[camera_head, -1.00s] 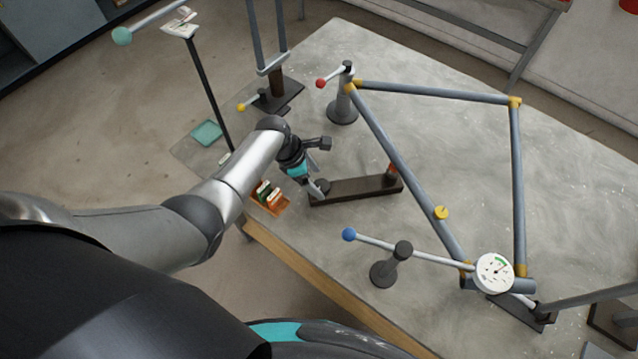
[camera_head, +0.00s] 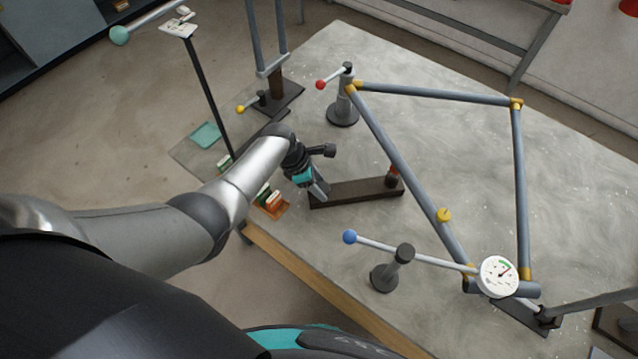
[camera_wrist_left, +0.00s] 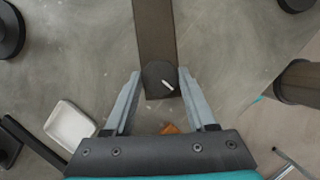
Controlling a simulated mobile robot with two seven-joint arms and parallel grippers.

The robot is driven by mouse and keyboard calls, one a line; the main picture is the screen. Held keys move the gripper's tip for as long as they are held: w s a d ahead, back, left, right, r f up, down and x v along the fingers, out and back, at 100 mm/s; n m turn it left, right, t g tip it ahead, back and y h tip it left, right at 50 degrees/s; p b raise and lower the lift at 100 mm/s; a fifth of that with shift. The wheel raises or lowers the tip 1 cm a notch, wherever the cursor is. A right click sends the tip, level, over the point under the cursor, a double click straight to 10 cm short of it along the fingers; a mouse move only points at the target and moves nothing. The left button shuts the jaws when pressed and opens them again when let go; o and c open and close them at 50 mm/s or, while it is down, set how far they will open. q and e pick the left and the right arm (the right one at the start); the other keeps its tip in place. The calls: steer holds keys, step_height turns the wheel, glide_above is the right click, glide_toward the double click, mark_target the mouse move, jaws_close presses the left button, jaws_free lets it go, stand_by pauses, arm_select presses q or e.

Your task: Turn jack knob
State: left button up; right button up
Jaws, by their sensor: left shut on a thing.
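The jack is a long dark brown bar (camera_head: 360,190) lying on the grey table. At its near end, in the left wrist view, is a dark faceted knob (camera_wrist_left: 153,76) with a white pointer line slanting down to the right. My left gripper (camera_head: 321,192) is over this end of the bar and hides the knob in the head view. My right gripper is not in view.
A grey tube frame (camera_head: 395,155) with yellow joints stands beyond the bar. A white dial gauge (camera_head: 497,276) sits at its lower corner. Posts with a red-ball lever (camera_head: 321,84) and a blue-ball lever (camera_head: 350,237) stand nearby. Small coloured blocks (camera_head: 272,200) lie left of my gripper.

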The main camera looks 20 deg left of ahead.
arm_select(q)
steer(key=c, duration=0.6)
